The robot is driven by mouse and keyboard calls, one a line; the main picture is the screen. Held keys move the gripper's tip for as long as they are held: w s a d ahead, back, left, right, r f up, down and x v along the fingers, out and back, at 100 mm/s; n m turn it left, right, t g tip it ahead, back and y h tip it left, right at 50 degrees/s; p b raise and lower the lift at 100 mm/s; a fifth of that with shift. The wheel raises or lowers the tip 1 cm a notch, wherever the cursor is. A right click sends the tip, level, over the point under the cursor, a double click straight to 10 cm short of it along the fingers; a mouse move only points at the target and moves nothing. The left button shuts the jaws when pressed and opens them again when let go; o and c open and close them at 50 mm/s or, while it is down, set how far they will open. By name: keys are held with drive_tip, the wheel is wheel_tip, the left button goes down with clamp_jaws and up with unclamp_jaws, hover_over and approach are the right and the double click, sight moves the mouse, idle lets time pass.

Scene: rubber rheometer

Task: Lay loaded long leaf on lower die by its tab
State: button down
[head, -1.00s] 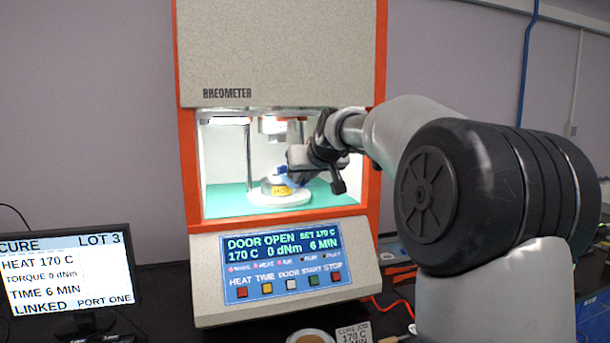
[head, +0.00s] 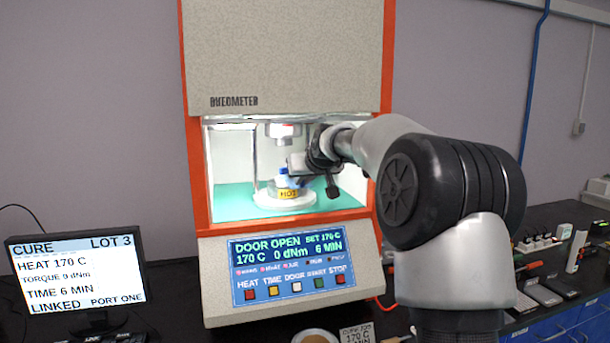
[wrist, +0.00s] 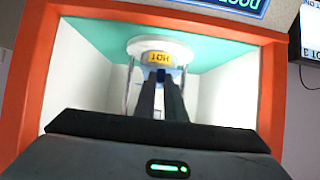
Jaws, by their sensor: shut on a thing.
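The lower die (head: 270,189) is a pale round block with a yellow HOT label (head: 288,194), on a white disc inside the open rheometer chamber. The HOT label shows upside down in the wrist view (wrist: 158,58). My gripper (head: 292,172) reaches in from the right, at the die. In the wrist view its two dark fingers (wrist: 161,84) are close together, with a small blue piece (wrist: 161,73) at their tips, seemingly the leaf's tab. The rest of the long leaf and its load are hidden or too small to make out. I cannot tell whether it touches the die.
The upper die (head: 284,131) hangs above, close over my wrist. Orange frame sides (head: 197,170) bound the chamber. A control panel (head: 290,262) below reads DOOR OPEN, 170 C. A monitor (head: 77,270) stands left; small items lie on the bench (head: 556,225) at right.

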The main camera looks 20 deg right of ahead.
drive_tip(key=shift+w+r+p, duration=0.15)
drive_tip(key=shift+w+p, duration=3.25)
drive_tip(key=shift+p, duration=0.1)
drive_tip(key=shift+w+p, duration=0.9)
drive_tip(key=shift+w, duration=2.05)
drive_tip(key=shift+f+b, duration=1.05)
drive_tip(key=shift+f, duration=0.4)
drive_tip(key=c, duration=1.7)
unclamp_jaws()
drive_tip(key=shift+c, duration=0.2)
drive_tip(key=shift+s+f, duration=0.1)
